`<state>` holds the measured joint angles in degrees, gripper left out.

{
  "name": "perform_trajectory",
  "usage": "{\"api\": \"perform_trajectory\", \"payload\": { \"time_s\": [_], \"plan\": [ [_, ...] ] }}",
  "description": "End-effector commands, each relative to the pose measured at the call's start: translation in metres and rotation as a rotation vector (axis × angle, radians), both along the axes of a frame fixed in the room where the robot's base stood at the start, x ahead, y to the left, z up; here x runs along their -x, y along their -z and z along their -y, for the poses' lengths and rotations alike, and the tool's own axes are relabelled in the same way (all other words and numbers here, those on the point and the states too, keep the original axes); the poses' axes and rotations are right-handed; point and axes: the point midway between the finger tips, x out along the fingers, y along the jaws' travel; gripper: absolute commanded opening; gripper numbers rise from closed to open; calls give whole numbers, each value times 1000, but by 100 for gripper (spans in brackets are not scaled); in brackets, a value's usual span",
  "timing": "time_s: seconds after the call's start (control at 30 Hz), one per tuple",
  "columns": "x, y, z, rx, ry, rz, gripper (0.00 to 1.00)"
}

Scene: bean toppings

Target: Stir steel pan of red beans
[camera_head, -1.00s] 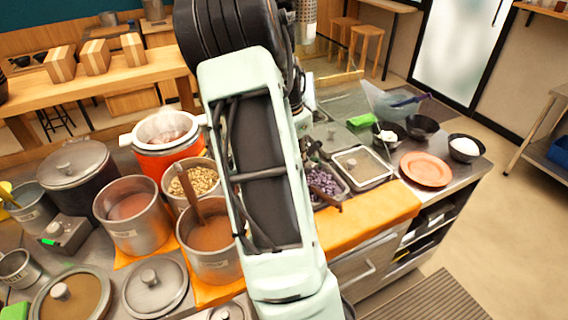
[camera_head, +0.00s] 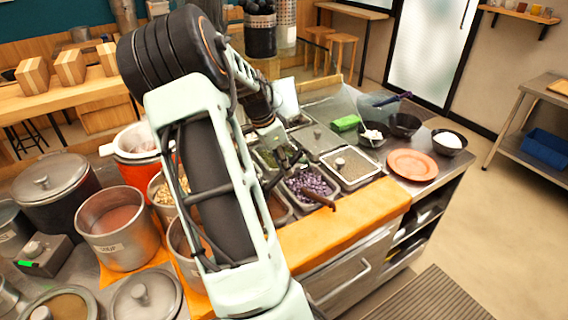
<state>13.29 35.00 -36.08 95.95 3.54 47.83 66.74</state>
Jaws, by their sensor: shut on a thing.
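My gripper (camera_head: 287,160) is small and dark, over the row of steel topping pans beside the green-filled pan (camera_head: 268,157). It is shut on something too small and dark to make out. A steel pan with dark reddish-brown contents (camera_head: 278,206) shows partly to the right of my arm; it may be the red beans, but I cannot tell. A pan of purple pieces (camera_head: 309,184) is just right of it. A brown wooden utensil (camera_head: 320,198) lies across that pan's front edge. I cannot tell whether my gripper touches any pan.
Large steel pots (camera_head: 123,228) stand at left, partly behind my arm. An orange-red cooker (camera_head: 136,172) stands behind them. The orange board's front edge (camera_head: 345,222) is clear.

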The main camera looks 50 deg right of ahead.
Motion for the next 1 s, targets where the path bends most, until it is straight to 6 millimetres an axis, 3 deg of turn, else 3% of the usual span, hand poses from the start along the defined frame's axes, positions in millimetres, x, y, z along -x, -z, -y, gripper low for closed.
{"api": "perform_trajectory", "payload": {
  "time_s": [0.03,0.27,0.53,1.0],
  "plan": [
    [0,13,-1,6,0,-5,0],
    [-1,42,-3,38,-1,-18,0],
    [4,56,9,-84,6,36,0],
    [5,62,12,-151,-1,61,0]
  ]
}}
